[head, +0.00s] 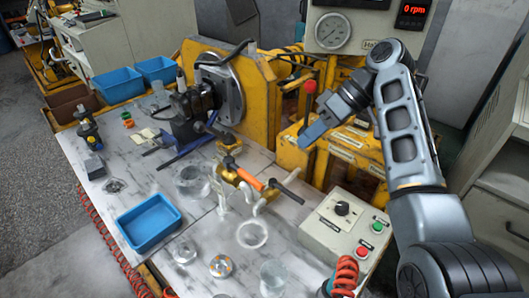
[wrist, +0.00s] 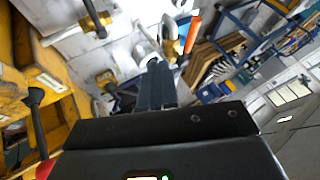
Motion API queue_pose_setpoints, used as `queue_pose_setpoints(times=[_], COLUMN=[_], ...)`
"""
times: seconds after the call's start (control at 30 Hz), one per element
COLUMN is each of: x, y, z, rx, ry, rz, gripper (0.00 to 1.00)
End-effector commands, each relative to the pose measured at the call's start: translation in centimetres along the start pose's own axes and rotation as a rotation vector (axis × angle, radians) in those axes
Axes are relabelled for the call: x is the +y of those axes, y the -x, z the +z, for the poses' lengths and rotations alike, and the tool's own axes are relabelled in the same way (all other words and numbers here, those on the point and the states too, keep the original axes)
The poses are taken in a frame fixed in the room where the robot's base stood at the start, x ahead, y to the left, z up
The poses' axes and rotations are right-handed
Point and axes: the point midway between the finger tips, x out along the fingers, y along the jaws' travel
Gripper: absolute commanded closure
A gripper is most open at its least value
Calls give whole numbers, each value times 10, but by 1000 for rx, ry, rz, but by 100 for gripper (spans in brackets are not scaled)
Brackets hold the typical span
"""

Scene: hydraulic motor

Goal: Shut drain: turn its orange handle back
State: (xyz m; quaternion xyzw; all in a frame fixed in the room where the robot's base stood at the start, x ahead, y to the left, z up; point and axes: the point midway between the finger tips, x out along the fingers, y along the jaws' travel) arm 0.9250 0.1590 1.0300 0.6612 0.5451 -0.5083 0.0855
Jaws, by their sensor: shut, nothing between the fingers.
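An orange handle (head: 251,180) sits on brass valve fittings (head: 228,174) above the marble-topped bench, in the middle of the head view. It slants down to the right, near a dark lever (head: 286,191). In the wrist view an orange handle (wrist: 193,35) shows near the top, beyond my fingers and to their right. My gripper (head: 304,140) is shut and empty, up and to the right of the handle and clear of it, in front of the yellow frame. Its closed fingers also show in the wrist view (wrist: 156,80). I cannot read a drain label.
A grey control box (head: 345,222) with buttons stands at the bench's right front. A blue tray (head: 149,222), glass vessels (head: 252,234) and a black motor (head: 192,108) stand on the bench. A red-knobbed lever (head: 309,88) rises near my gripper.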

Motion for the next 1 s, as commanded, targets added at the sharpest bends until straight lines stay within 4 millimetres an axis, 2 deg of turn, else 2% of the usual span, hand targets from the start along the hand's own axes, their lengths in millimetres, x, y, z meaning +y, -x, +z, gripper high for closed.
queue_pose_setpoints(times=[0.33, 0.47, 0.67, 1.0], x=[0, 0, -1, -1], y=[-1, -9, -38, -102], z=[0, 0, 0, 0], rx=[0, 1, -1, -2], ry=[0, 0, 0, -2], rz=[0, -1, -4, -3], gripper=[100, 100, 100, 100])
